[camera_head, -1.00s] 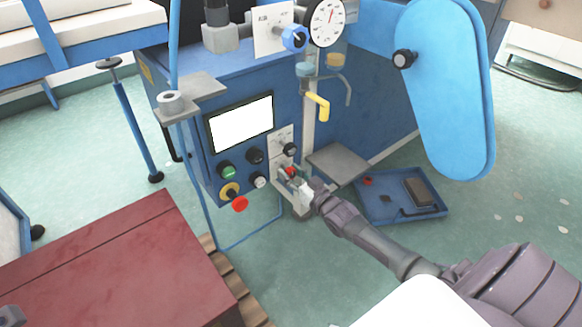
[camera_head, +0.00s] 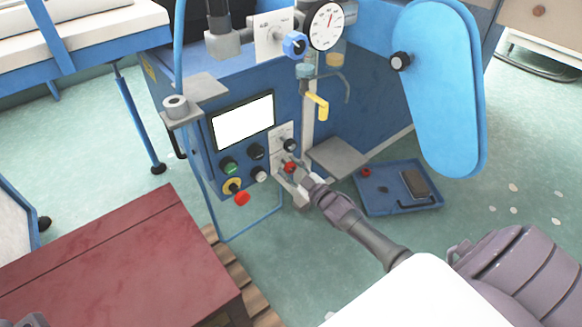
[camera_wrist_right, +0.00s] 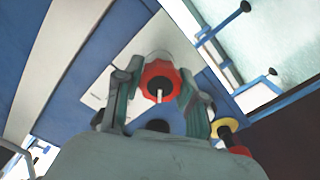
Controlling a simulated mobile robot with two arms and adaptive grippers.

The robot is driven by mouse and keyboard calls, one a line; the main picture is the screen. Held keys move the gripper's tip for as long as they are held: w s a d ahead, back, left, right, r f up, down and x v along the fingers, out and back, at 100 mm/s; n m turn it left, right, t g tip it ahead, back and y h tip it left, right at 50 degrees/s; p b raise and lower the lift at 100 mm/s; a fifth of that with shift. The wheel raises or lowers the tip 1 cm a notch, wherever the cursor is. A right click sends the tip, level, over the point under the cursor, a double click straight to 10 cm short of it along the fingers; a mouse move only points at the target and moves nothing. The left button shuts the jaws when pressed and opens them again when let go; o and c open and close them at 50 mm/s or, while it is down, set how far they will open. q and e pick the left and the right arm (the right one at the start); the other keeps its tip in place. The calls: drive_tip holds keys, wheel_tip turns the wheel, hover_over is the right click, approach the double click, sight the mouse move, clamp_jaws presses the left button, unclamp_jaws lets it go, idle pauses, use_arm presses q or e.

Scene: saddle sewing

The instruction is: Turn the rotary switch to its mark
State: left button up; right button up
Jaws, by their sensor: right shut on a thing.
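The red rotary knob (camera_wrist_right: 161,82) with a pale line across its face sits between the fingers of my right gripper (camera_wrist_right: 158,101) in the right wrist view. In the head view the red knob (camera_head: 289,167) shows small on the front of the blue machine, below a black knob (camera_head: 290,145) on a white plate. My right gripper (camera_head: 289,178) is shut on the red knob there and partly covers it. The mark for the knob cannot be made out.
Below the screen (camera_head: 243,121) are several buttons, including a green one (camera_head: 229,168) and a red one (camera_head: 241,198). A yellow lever (camera_head: 318,105) hangs above the gripper. A blue tray (camera_head: 375,205) lies on the floor to the right. A dark red chest (camera_head: 110,260) stands at front left.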

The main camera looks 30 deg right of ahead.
idle(0.4)
drive_tip(key=o, duration=1.2)
drive_tip(key=shift+c, duration=0.2)
drive_tip(key=s, duration=1.2)
drive_tip(key=shift+d, duration=0.45)
drive_tip(key=shift+f, duration=0.1)
